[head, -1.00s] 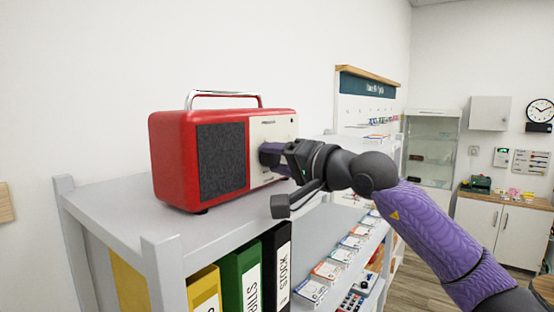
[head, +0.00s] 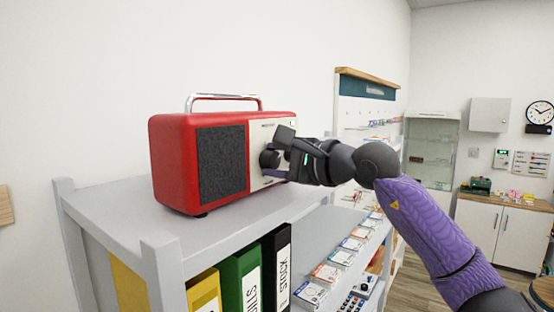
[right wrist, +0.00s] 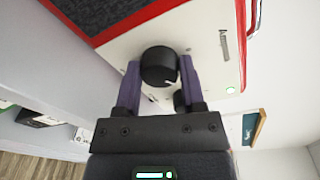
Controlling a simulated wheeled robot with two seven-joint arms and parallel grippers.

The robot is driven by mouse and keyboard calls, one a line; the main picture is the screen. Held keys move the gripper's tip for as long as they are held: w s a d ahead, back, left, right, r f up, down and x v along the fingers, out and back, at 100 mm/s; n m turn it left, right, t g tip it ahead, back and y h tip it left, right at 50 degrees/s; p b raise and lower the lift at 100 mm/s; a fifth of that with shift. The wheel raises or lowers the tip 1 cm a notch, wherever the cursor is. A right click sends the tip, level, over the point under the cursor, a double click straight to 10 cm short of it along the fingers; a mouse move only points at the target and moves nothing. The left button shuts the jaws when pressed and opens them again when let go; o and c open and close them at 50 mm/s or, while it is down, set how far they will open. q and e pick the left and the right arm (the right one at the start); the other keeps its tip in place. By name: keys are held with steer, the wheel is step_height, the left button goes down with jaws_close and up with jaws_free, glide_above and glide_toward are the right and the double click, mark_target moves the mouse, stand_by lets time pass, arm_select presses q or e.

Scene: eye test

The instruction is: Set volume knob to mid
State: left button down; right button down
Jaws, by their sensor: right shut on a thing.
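A red radio (head: 174,160) with a dark speaker grille and a cream front panel (head: 262,132) stands on top of a grey shelf. A round black knob (right wrist: 158,64) with a white pointer line sits on the panel. My right gripper (right wrist: 160,76) is shut on this knob, one purple finger on each side; in the head view the gripper (head: 270,158) covers part of the panel. A second black knob (right wrist: 180,101) is partly hidden beside one finger. I cannot read a label at the held knob. My left gripper is not in view.
The grey shelf top (head: 130,205) is clear around the radio. Binders, a black one (head: 276,265) among them, stand below it. Small boxes (head: 327,272) line a lower shelf at right. The radio has a chrome handle (head: 222,97) on top.

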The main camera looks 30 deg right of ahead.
steer(key=m, duration=0.6)
steer(key=shift+y+p, duration=0.3)
steer(key=shift+p, duration=0.05)
steer(key=m, duration=0.2)
steer(key=m+y, duration=0.1)
steer(key=m, duration=0.2)
steer(key=shift+w+d+g+p, duration=0.1)
steer(key=shift+d+g+p, duration=0.05)
steer(key=shift+g+p, duration=0.2)
steer(key=shift+m, duration=0.3)
steer(key=shift+c, duration=0.9)
jaws_free()
steer(key=b+v, duration=0.5)
steer(key=v, duration=0.5)
